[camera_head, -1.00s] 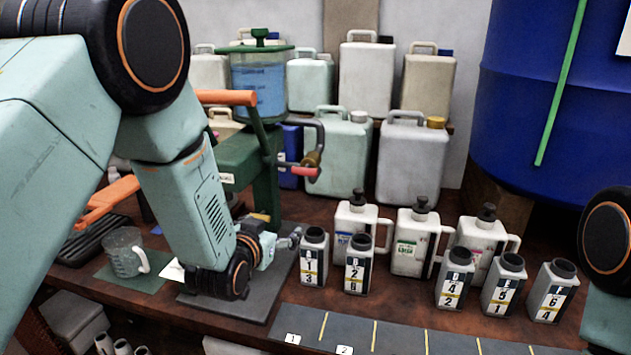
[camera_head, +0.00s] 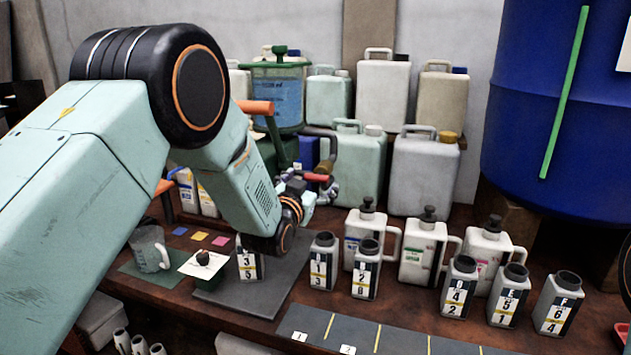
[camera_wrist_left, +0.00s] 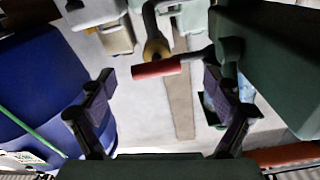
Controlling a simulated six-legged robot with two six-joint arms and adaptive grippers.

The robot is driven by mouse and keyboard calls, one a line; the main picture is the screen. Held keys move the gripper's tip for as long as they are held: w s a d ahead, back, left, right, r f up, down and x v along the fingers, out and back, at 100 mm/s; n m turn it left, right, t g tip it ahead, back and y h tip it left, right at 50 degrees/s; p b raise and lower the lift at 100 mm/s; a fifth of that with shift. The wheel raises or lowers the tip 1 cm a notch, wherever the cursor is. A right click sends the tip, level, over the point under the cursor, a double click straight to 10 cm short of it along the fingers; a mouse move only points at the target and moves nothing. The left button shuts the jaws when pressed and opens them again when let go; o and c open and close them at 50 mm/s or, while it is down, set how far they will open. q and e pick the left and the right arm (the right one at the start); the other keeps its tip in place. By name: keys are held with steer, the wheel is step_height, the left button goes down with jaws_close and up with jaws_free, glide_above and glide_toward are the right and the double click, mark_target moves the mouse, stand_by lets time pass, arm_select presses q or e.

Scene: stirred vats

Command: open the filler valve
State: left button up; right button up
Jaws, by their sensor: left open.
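The filler has a green frame with a clear tank of blue liquid (camera_head: 277,95). Its dark spout carries a brass valve (camera_head: 326,167) with a red lever (camera_head: 316,178). In the left wrist view the lever (camera_wrist_left: 155,68) lies roughly crosswise ahead of the fingers, with the brass body (camera_wrist_left: 156,46) behind it. My left gripper (camera_head: 328,190) is open close to the lever; its fingers (camera_wrist_left: 160,100) stand to either side. I cannot tell whether they touch it. A labelled bottle (camera_head: 250,264) stands on the grey mat below, partly behind my left arm. My right gripper is not in view.
Several labelled bottles (camera_head: 460,286) and pump containers (camera_head: 423,248) stand to the right. Large jerrycans (camera_head: 424,175) stand behind the valve. A measuring jug (camera_head: 148,249) and a black-knobbed item (camera_head: 204,266) are at left. A blue vat (camera_head: 570,110) is far right.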

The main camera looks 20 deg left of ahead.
arm_select(q)
steer(key=shift+w+d+f, duration=0.1)
steer(key=shift+w+f, duration=0.05)
steer(key=shift+w, duration=0.4)
steer(key=shift+w+d+f, duration=0.1)
steer(key=shift+w+f, duration=0.05)
steer(key=shift+w, duration=0.35)
steer(key=shift+w+d, duration=0.1)
steer(key=shift+w, duration=0.1)
steer(key=shift+s+r, duration=0.25)
steer(key=shift+w+f, duration=0.1)
steer(key=shift+c, duration=0.9)
steer(key=shift+w, duration=0.1)
steer(key=c, duration=0.9)
steer(key=shift+c, duration=0.2)
